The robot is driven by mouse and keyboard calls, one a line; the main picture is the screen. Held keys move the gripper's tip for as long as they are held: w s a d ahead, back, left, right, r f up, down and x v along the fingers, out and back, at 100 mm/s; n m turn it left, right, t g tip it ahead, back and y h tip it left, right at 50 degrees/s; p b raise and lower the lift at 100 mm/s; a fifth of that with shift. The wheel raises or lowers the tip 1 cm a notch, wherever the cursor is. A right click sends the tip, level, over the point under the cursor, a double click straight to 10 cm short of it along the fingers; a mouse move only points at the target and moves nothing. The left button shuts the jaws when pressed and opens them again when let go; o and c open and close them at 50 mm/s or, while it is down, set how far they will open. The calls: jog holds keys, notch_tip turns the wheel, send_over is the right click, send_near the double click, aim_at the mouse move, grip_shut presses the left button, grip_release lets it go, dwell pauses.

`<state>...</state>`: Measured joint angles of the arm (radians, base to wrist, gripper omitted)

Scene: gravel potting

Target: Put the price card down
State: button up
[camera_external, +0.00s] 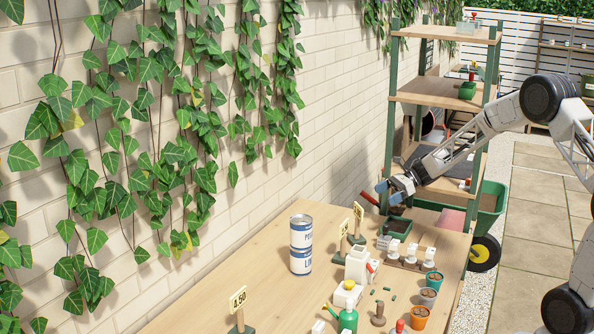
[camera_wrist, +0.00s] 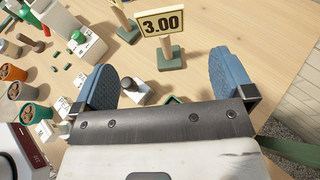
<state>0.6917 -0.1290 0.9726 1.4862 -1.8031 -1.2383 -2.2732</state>
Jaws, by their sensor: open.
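The price card marked 3.00 (camera_wrist: 162,21) stands upright on a wooden post with a dark green base (camera_wrist: 171,60) on the table. It is ahead of my gripper (camera_wrist: 163,75), whose blue fingers are spread and empty. In the external view, my gripper (camera_external: 390,193) is above the table's far end, apart from the cards. The nearest card there (camera_external: 358,213) is likely the same one. A second card (camera_external: 345,229) stands beside it. A third card, marked 4.50 (camera_external: 238,299), stands near the front. The second card's face is cut off in the wrist view.
A shelf rack (camera_external: 447,90) rises behind. The wooden table (camera_external: 215,290) is clear at left.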

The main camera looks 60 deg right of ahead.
jog(key=w+a+r+m+t+h, duration=0.35)
jog(key=a+r+m+h, duration=0.3)
jog(key=r+m, duration=0.45)
jog(key=s+a+r+m+h, duration=0.65)
jog(key=r+m, duration=0.25)
jog(key=m, duration=0.4)
jog(key=s+a+f+m+g+y, duration=0.1)
jog(key=s+a+m+g, duration=0.2)
jog(key=s+a+m, duration=0.4)
jog(key=s+a+f+m+g+y, duration=0.1)
jog(key=s+a+m+g, duration=0.3)
jog(key=s, duration=1.2)
jog(key=s+a+f+m+g+y, duration=0.1)
jog(key=s+a+f+m+g, duration=0.1)
jog(key=s+a+m, duration=0.8)
jog(key=shift+s+a+f+g, duration=0.3)
jog(key=shift+s+g, duration=0.45)
jog(key=shift+s, duration=0.3)
